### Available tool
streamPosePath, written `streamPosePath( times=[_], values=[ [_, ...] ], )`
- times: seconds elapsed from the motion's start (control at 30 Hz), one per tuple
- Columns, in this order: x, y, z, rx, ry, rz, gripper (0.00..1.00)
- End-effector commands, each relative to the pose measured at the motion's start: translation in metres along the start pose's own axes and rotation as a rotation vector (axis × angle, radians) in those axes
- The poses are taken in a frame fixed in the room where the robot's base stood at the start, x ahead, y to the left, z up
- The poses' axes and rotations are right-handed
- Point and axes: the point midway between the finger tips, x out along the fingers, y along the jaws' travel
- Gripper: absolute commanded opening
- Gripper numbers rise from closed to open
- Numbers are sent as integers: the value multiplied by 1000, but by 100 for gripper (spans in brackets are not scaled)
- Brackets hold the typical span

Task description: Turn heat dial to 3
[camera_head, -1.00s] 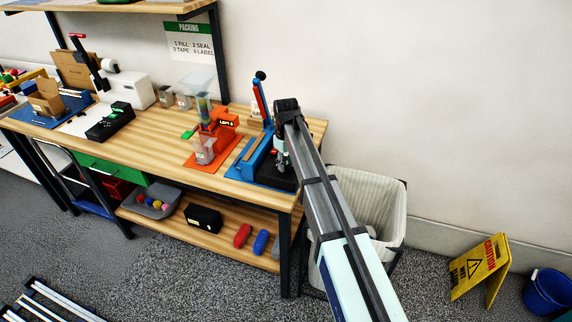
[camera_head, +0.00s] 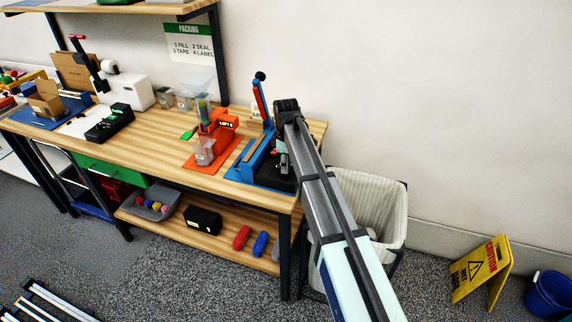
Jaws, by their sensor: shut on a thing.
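The heat sealer (camera_head: 256,160), a blue device with a raised lever arm, stands at the right end of the workbench. My gripper (camera_head: 282,160) is down at the black right part of the sealer, under the end of my arm. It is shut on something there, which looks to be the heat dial. The dial itself is hidden behind my arm and gripper, so its number cannot be read.
The sealer's red and blue lever (camera_head: 261,102) with a black knob stands up close left of my arm. An orange dispenser (camera_head: 222,124) stands further left on the workbench (camera_head: 160,130). A lined bin (camera_head: 385,205) is right of the bench.

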Motion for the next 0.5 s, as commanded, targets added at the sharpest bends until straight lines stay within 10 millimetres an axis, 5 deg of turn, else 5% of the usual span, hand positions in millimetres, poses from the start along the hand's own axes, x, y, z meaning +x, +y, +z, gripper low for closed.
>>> streamPosePath(
  times=[0.43,0.47,0.5],
  values=[
    [2,-2,1,-10,-3,-6,0],
    [2,-2,1,-10,-2,-6,44],
    [2,-2,1,-10,-2,-6,59]
  ],
)
